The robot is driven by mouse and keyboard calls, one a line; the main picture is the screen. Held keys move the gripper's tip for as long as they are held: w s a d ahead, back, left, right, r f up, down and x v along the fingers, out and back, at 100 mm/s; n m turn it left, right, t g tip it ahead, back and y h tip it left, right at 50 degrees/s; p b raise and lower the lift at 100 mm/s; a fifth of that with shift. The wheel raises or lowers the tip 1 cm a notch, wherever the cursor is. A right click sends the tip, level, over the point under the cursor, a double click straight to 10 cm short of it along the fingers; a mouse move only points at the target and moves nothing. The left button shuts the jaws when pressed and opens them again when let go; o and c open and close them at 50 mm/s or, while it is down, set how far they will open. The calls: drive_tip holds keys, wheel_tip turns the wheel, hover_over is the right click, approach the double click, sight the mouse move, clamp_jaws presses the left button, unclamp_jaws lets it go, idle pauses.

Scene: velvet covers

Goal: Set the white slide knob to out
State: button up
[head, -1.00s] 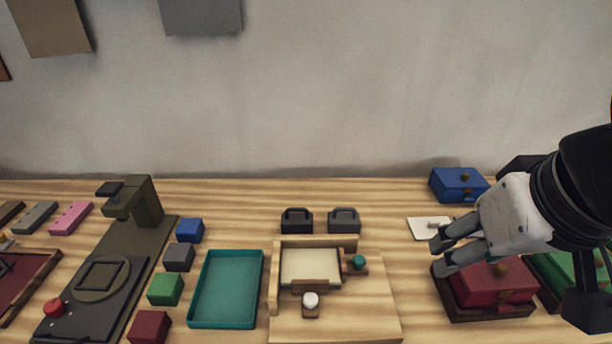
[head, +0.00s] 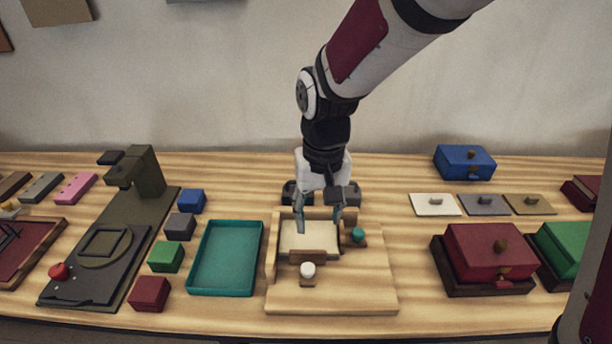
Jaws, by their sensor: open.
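The white slide knob (head: 308,270) stands on a small brown slider at the front of a wooden fixture (head: 350,300). Behind it is a brown block (head: 310,256) and a cream panel (head: 296,240) set between wooden walls. A teal knob (head: 358,235) sits at the fixture's right side. My gripper (head: 318,219) points down over the back of the fixture, above and behind the white knob. Its fingers are apart with nothing between them.
A teal tray (head: 226,292) lies left of the fixture, with several coloured cubes beyond it. A dark machine (head: 95,255) stands farther left. A red drawer box (head: 488,252) is at the right. The table between fixture and red box is clear.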

sight(308, 268)
drive_tip(key=f, duration=0.5)
drive_tip(key=a+f, duration=0.1)
drive_tip(key=f, duration=0.5)
drive_tip(key=a+f, duration=0.1)
drive_tip(key=f, duration=0.4)
drive_tip(key=shift+w+f, duration=0.2)
drive_tip(key=shift+f, duration=0.2)
clamp_jaws()
